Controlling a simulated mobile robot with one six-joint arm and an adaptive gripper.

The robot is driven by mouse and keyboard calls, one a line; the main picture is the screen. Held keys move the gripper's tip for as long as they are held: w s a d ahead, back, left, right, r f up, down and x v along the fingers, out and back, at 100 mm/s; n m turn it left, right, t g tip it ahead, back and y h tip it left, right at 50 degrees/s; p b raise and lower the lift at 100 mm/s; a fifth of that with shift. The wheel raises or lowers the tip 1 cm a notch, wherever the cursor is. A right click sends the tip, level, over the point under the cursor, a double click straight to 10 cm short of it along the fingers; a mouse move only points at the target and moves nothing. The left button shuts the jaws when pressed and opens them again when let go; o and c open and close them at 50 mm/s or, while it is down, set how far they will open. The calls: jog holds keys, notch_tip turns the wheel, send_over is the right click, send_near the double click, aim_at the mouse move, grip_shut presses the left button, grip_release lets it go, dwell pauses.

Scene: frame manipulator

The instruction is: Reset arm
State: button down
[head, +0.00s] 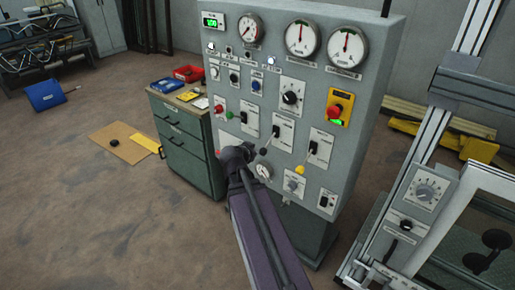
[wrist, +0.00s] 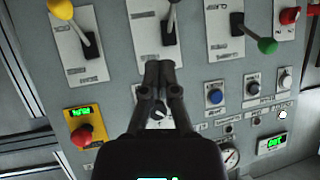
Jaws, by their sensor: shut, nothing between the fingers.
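My gripper (wrist: 159,68) is shut and empty in the wrist view, its fingertips together in front of the control panel's face. In the head view my gripper (head: 236,158) is at the lower left part of the grey control panel (head: 385,75), with my arm reaching up from the bottom edge. I cannot tell whether the fingertips touch the panel. In the wrist view the panel appears turned over, with lever switches with yellow (wrist: 61,9) and green (wrist: 267,46) knobs near the top. A black rotary knob (wrist: 158,112) is partly hidden behind the fingers.
A red emergency button (head: 335,110) on a yellow plate is at the panel's right. A green drawer cabinet (head: 180,150) stands left of the panel. A metal frame with a dial box (head: 425,192) stands at the right. Open floor (head: 80,220) lies at the left.

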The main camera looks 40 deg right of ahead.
jog(key=shift+s+a+r, duration=0.1)
jog(key=shift+s+a, duration=0.05)
jog(key=shift+a, duration=0.15)
dwell(0.4)
jog(key=s+a+f+n+g+y, duration=0.2)
jog(key=a+f+n+y, duration=0.1)
jog(key=a, duration=0.7)
jog(key=s+a+f+n+g+y, duration=0.1)
jog(key=s+a+f+n+y, duration=0.1)
jog(key=a+n, duration=0.4)
jog(key=s+a+f+n+g+y, duration=0.2)
jog(key=a+f+n+y, duration=0.2)
jog(key=a, duration=1.1)
jog(key=shift+n+g+y, duration=0.3)
jog(key=shift+n+y, duration=0.2)
jog(key=shift+y, duration=0.2)
